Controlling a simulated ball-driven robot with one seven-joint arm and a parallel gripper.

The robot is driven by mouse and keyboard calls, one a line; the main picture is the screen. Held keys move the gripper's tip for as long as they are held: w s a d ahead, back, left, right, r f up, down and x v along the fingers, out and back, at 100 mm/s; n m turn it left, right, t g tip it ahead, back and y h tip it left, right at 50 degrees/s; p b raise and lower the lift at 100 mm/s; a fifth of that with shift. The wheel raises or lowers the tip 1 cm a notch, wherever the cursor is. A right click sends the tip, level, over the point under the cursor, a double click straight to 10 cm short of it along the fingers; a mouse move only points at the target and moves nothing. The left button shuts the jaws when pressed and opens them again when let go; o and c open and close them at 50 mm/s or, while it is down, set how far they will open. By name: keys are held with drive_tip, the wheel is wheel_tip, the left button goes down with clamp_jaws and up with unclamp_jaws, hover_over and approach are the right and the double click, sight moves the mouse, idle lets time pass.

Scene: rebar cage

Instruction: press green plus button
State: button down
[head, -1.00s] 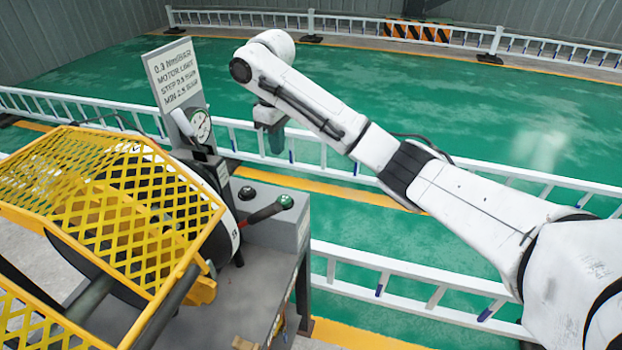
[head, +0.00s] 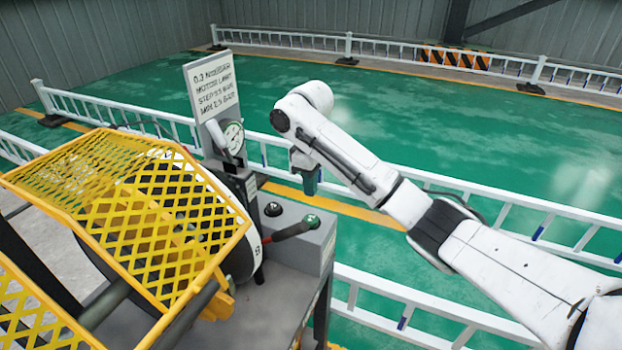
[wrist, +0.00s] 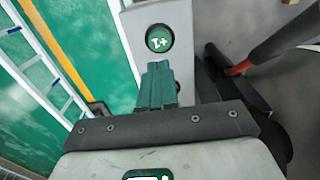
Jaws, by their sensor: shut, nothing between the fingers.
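The green plus button (head: 312,220) is on top of a grey control box (head: 300,240) at the machine's right side. In the wrist view the button (wrist: 160,38) is a round green cap with white marks in a dark ring. My gripper (head: 312,188) is shut and empty, pointing down above and slightly behind the box in the head view. In the wrist view my green fingertips (wrist: 158,72) lie just below the button in the picture. They look apart from it, but the exact height is hard to tell.
A gauge (head: 233,138) and sign board (head: 212,88) stand behind. A yellow mesh guard (head: 130,210) fills the left. White railings (head: 460,185) run behind the box.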

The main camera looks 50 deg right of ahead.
sight(311, 218)
wheel_tip(311, 218, down, 8)
drive_tip(key=shift+f+p, duration=0.1)
drive_tip(key=shift+p, duration=0.35)
drive_tip(key=shift+f, duration=0.95)
drive_tip(key=shift+s, duration=0.1)
drive_tip(key=shift+r+p, duration=0.4)
drive_tip(key=shift+p, duration=0.1)
wheel_tip(311, 218, up, 14)
drive_tip(key=p, duration=0.2)
drive_tip(key=shift+f+p, duration=0.2)
drive_tip(key=shift+p, duration=0.2)
idle(0.5)
